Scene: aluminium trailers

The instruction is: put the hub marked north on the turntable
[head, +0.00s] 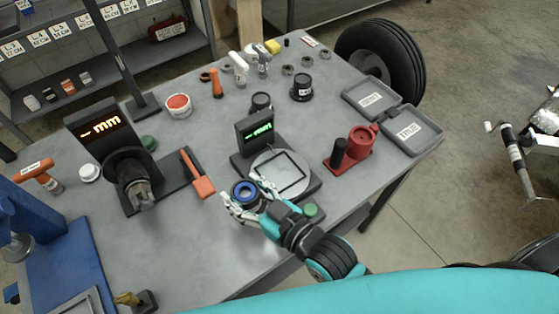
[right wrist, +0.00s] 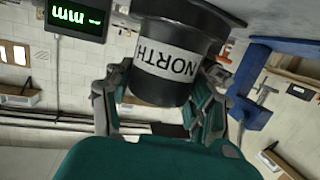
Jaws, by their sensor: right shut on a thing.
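My right gripper (head: 258,207) is shut on a dark hub with a blue ring in its top (head: 246,194). In the right wrist view the hub (right wrist: 168,50) is black, with a white label reading NORTH, between the fingers (right wrist: 160,105). The turntable (head: 268,160) is a round silver plate with a black square outline, on a dark base beside a green-lit display (head: 257,131). The held hub is at the plate's front left in the head view; its height above the table is hard to tell. My left gripper is not in view.
A device with an orange display (head: 100,127) stands at the left, with an orange-handled tool (head: 198,175) between. Two other black hubs (head: 302,88) (head: 261,104) stand behind the turntable. A red stand (head: 352,148) and an open grey case (head: 410,131) are at the right.

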